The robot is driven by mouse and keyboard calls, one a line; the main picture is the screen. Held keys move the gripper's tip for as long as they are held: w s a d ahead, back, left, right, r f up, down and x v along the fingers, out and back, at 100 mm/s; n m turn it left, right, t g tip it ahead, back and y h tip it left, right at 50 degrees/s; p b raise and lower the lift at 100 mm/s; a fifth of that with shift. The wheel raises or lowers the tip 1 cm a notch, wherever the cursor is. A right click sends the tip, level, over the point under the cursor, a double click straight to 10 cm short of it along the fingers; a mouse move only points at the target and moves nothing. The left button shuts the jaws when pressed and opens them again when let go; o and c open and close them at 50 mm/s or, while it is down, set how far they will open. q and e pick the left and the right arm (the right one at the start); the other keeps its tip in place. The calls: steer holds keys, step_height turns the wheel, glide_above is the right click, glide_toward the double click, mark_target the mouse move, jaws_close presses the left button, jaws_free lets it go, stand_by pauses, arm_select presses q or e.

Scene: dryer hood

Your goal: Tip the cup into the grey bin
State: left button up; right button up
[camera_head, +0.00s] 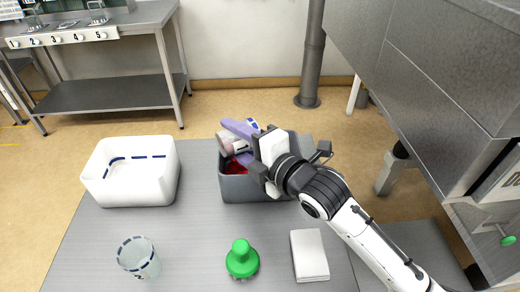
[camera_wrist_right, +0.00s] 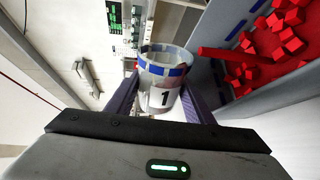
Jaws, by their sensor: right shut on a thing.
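My right gripper (camera_head: 242,142) is over the left part of the grey bin (camera_head: 262,190). Its purple fingers are shut on the cup (camera_head: 228,146), which also shows in the right wrist view (camera_wrist_right: 163,80) with a "1" label and a blue band at its rim. In the head view the cup appears tilted over the bin, partly hidden by the gripper. Several red cubes (camera_wrist_right: 272,45) lie in the bin in the right wrist view; red also shows inside it in the head view. My left gripper is not in view.
A white tray (camera_head: 125,198) with a blue dashed line stands left of the bin. A clear cup (camera_head: 140,260), a green-knobbed object (camera_head: 241,261) and a white block or pad (camera_head: 309,256) are on the table's near part. A metal bench (camera_head: 105,93) stands behind.

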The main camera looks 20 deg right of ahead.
steer(key=shift+w+d+r+m+y, duration=0.1)
steer(key=shift+d+r+m+y, duration=0.2)
steer(key=shift+m, duration=0.3)
steer(key=shift+w+d+r+m+y, duration=0.1)
steer(key=shift+d+r+m+y, duration=0.15)
steer(key=shift+m, duration=0.35)
stand_by(1.1)
steer(key=shift+s+a, duration=0.1)
steer(key=shift+a, duration=0.05)
